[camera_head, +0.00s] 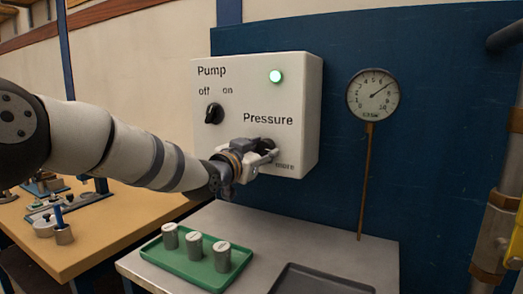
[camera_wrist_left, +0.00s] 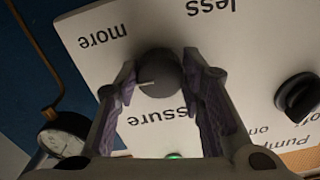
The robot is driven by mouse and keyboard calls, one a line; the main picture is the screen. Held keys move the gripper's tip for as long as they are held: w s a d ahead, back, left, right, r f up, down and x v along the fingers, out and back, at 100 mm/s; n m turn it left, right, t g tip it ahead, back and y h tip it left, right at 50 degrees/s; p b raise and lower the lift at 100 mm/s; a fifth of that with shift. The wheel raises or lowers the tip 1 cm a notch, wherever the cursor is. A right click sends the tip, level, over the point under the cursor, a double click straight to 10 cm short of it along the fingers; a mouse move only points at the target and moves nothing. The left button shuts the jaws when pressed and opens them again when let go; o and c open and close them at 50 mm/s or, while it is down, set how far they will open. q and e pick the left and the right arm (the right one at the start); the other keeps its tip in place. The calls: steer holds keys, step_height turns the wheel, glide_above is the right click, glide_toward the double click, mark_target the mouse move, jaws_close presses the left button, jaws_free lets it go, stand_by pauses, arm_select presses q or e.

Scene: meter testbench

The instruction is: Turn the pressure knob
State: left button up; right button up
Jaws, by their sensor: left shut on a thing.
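The white control box (camera_head: 230,135) carries a dark round pressure knob (camera_head: 268,145) under the word "Pressure". My left gripper (camera_head: 266,156) is at the box front, shut on this knob. In the left wrist view the knob (camera_wrist_left: 160,73) sits between the two fingertips (camera_wrist_left: 160,62), with a light pointer line on it toward the left of the picture. The words "more" and "less" show beside it, upside down. In the head view the gripper hides part of the knob and the "less" label. The pressure gauge (camera_head: 372,95) has its needle pointing to the upper right. My right gripper is not in view.
A black pump switch (camera_head: 214,113) sits upper left of the knob, and a green lamp (camera_head: 275,76) is lit. Below are a green tray (camera_head: 180,262) with three grey cylinders and a dark tray (camera_head: 320,283). A wooden table (camera_head: 110,232) stands at left.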

arm_select(q)
steer(key=o, duration=1.1)
steer(key=shift+o, duration=0.2)
steer(key=v, duration=1.2)
steer(key=shift+f, duration=0.1)
